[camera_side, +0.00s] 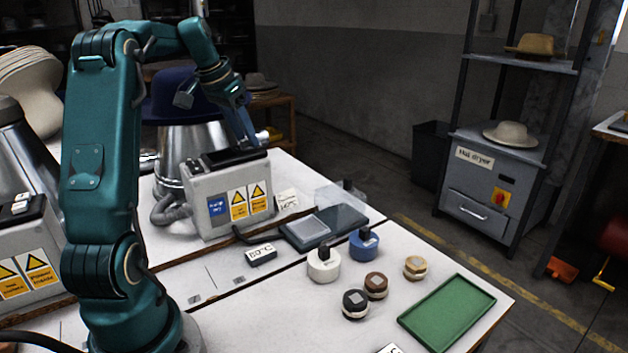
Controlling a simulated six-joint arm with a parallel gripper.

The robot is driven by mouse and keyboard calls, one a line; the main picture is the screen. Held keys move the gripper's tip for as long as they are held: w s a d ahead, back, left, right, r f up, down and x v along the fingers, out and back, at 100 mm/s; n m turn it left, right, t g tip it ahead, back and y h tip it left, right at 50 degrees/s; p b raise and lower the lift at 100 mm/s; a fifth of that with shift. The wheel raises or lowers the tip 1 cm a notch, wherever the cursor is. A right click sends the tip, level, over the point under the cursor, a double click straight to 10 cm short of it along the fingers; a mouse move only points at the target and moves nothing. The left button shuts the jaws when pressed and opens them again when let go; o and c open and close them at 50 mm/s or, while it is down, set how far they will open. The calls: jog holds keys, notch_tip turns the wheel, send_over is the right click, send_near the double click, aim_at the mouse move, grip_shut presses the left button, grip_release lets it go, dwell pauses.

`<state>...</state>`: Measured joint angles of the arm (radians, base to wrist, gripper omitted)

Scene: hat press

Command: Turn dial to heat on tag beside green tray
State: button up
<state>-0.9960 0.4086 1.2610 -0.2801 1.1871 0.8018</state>
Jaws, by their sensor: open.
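The green tray (448,312) lies empty at the front right of the white table. A white tag (390,349) lies to its lower left, cut off by the bottom edge, so its value is not readable. A grey control box (230,200) with warning labels stands left of centre. Its black top panel (228,158) is seen edge-on, and I cannot make out a dial or its setting. My gripper (248,138) is open and empty, pointing down just above the panel's right part. I cannot tell whether it touches anything there.
Other temperature tags stand near the box (287,200) and at mid-table (261,253). White (323,268), blue (363,248), brown, black and tan knobbed pieces stand left of the tray. A dark flat case (325,228) lies behind them. A metal cone with a blue hat (188,95) rises behind the box.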

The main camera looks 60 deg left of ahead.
grip_shut()
jog(key=shift+n, duration=0.4)
jog(key=n, duration=0.1)
jog(key=n+y, duration=0.1)
jog(key=n, duration=0.1)
jog(key=shift+w+d+n+g+y, duration=0.1)
jog(key=shift+d+n+g+y, duration=0.1)
jog(key=shift+n+g+y, duration=0.1)
jog(key=n+g+y, duration=0.1)
jog(key=n, duration=0.3)
jog(key=shift+w+n, duration=0.1)
jog(key=shift+n, duration=0.2)
jog(key=n+g, duration=0.1)
jog(key=n, duration=0.1)
jog(key=n+g, duration=0.1)
jog(key=n, duration=0.1)
jog(key=shift+w+d+n+y, duration=0.1)
jog(key=shift+w+n+y, duration=0.05)
jog(key=shift+n+y, duration=0.2)
jog(key=shift+w+n+g, duration=0.1)
jog(key=shift+n+g, duration=0.7)
jog(key=shift+n, duration=1.15)
jog(key=shift+r, duration=0.1)
